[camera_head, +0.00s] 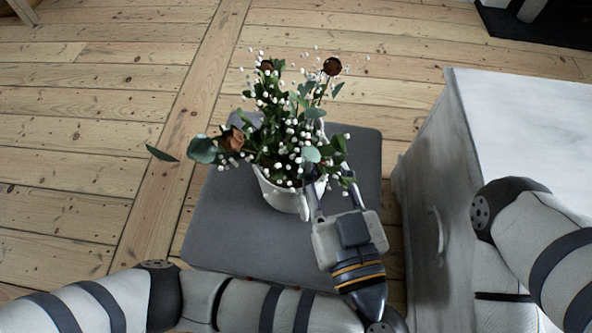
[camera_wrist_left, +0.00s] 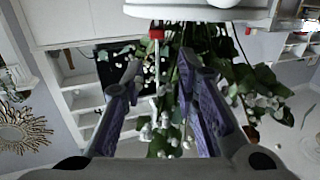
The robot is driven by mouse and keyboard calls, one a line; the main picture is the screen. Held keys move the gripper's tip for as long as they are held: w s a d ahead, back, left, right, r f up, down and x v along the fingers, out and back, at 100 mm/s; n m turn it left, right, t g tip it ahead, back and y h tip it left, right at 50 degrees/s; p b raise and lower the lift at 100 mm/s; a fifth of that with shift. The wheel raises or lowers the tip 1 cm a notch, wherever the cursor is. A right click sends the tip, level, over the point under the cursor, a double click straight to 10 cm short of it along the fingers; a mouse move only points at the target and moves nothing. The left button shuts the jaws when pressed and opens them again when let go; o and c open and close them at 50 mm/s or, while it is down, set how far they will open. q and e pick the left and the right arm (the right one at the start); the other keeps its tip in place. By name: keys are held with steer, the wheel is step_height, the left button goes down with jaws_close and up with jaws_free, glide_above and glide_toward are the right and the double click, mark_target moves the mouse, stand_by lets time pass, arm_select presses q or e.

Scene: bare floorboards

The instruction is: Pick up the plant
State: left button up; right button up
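The plant (camera_head: 290,120) has green leaves, small white blossoms and brown-red flowers. It stands upright in a white pot (camera_head: 283,197) on a grey square seat. My left gripper (camera_head: 332,190) is at the pot's lower right side, with its fingers apart, close to the rim and leaves. In the left wrist view, the fingers of the left gripper (camera_wrist_left: 160,72) are spread, with foliage (camera_wrist_left: 235,75) behind and between them. The white pot (camera_wrist_left: 200,12) shows at the top there. Whether a finger touches the pot, I cannot tell. My right gripper is not in view.
The grey seat (camera_head: 222,225) has free room left of the pot. A white cabinet (camera_head: 530,120) with a handle stands to the right, near my right arm. Bare floorboards lie to the left and behind. A dark mat (camera_head: 540,22) is at the far right.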

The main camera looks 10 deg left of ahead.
mark_target(320, 149)
arm_select(q)
steer(key=b+x, duration=0.1)
steer(key=x, duration=0.1)
steer(key=f+b+x, duration=0.1)
steer(key=x, duration=0.1)
steer(key=shift+w, duration=0.3)
steer(key=shift+w+r, duration=0.15)
jaws_close()
steer(key=shift+r, duration=0.25)
